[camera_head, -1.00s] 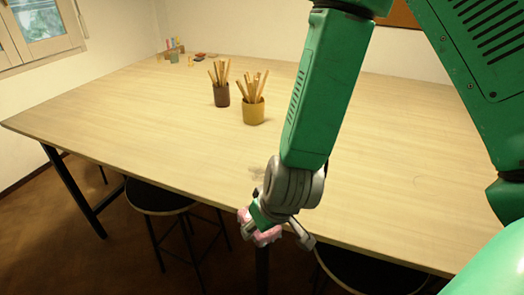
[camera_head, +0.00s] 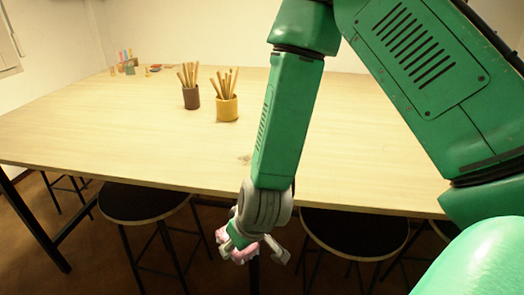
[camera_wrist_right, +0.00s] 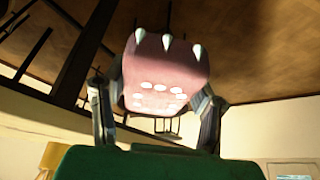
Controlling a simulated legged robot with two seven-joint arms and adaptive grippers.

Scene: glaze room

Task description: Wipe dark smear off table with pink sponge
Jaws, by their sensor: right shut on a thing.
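The pink sponge (camera_head: 222,236) is held in my right gripper (camera_head: 252,250), which shows in front of the table's near edge, below the tabletop in the picture. In the right wrist view the sponge (camera_wrist_right: 165,75) sits between the two fingers, with pale spots and pointed pale bits on its face. A faint dark smear (camera_head: 243,158) lies on the pale wooden table (camera_head: 120,135), just left of my forearm, which may hide part of it. The sponge appears apart from the table. My left gripper is not in view.
A brown cup (camera_head: 191,97) and a yellow cup (camera_head: 227,111) hold wooden sticks beyond the smear. Small colored items (camera_head: 128,64) stand at the far left corner. Dark round stools (camera_head: 143,203) stand along the near edge.

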